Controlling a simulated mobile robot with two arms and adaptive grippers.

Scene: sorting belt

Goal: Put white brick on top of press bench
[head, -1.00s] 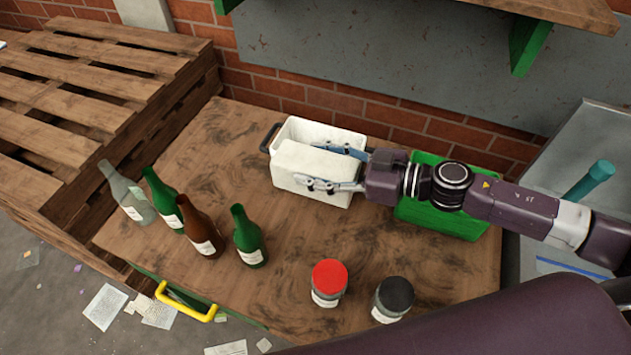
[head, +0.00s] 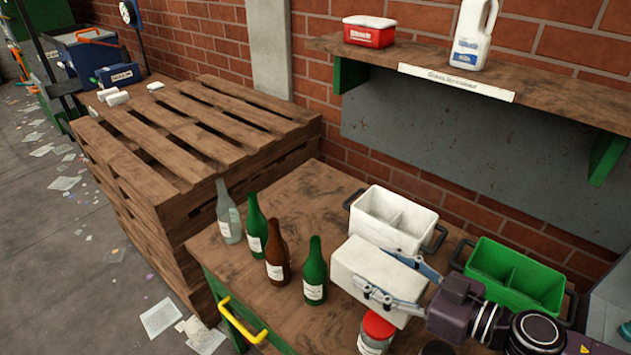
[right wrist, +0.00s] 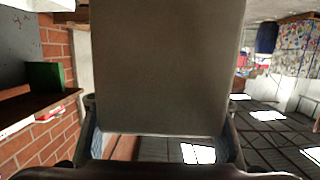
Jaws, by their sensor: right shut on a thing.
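The white brick (head: 362,258) is a large pale block. My right gripper (head: 385,278) is shut on it, with one finger along each side. The brick is in front of the white bin and appears to be held above the wooden bench. In the right wrist view the brick (right wrist: 165,65) fills the middle, between the fingers. A blue machine (head: 92,52) stands beyond the pallets at the far left; I cannot tell whether it belongs to the press bench. My left gripper is not in view.
The wooden bench (head: 290,200) holds several bottles, a red-lidded jar (head: 375,335), a white two-compartment bin (head: 385,238) and a green bin (head: 515,275). Stacked pallets (head: 190,130) stand left, with small white pieces at their far end. A shelf (head: 540,78) overhangs the right side.

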